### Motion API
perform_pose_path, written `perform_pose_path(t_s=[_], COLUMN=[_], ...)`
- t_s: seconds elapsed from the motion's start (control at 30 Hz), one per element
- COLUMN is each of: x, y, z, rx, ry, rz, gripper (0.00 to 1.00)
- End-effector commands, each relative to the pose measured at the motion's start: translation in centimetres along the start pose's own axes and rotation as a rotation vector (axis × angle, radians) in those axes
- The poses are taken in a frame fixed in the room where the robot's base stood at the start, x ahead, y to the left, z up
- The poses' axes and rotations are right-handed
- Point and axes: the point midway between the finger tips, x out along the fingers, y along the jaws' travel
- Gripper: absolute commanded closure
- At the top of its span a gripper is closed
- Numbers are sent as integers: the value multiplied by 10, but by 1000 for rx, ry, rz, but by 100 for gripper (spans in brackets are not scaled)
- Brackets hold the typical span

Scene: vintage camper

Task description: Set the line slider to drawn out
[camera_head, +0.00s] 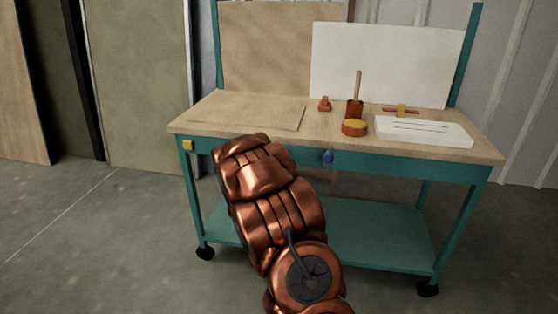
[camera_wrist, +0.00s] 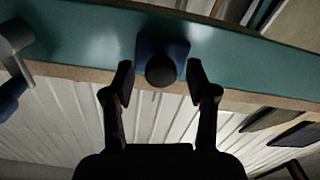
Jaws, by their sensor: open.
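In the wrist view, a blue block with a dark round knob (camera_wrist: 161,70) sits on the teal front rail of the workbench. It appears to be the line slider, though no label shows. My gripper (camera_wrist: 160,82) is open, with one dark finger on each side of the knob. I cannot tell whether either finger touches it. In the head view my copper arm covers that part of the rail, and both gripper and knob are hidden there.
The workbench top (camera_head: 160,122) carries a red-brown container (camera_head: 354,110), a round yellow-topped piece (camera_head: 354,127) and a white slotted block (camera_head: 424,131). A small blue part (camera_head: 328,157) is on the rail right of my arm. A grey bent part (camera_wrist: 14,42) shows at the wrist view's left.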

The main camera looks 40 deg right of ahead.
Motion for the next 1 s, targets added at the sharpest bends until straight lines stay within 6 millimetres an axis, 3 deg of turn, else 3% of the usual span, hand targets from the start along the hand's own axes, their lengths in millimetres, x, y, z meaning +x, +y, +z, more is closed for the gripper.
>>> perform_pose_path(t_s=[0.6, 1.0], x=[-83, -104], y=[-1, -2], z=[0, 0], rx=[0, -1], ry=[-1, -4], rz=[-3, -5], gripper=[43, 43])
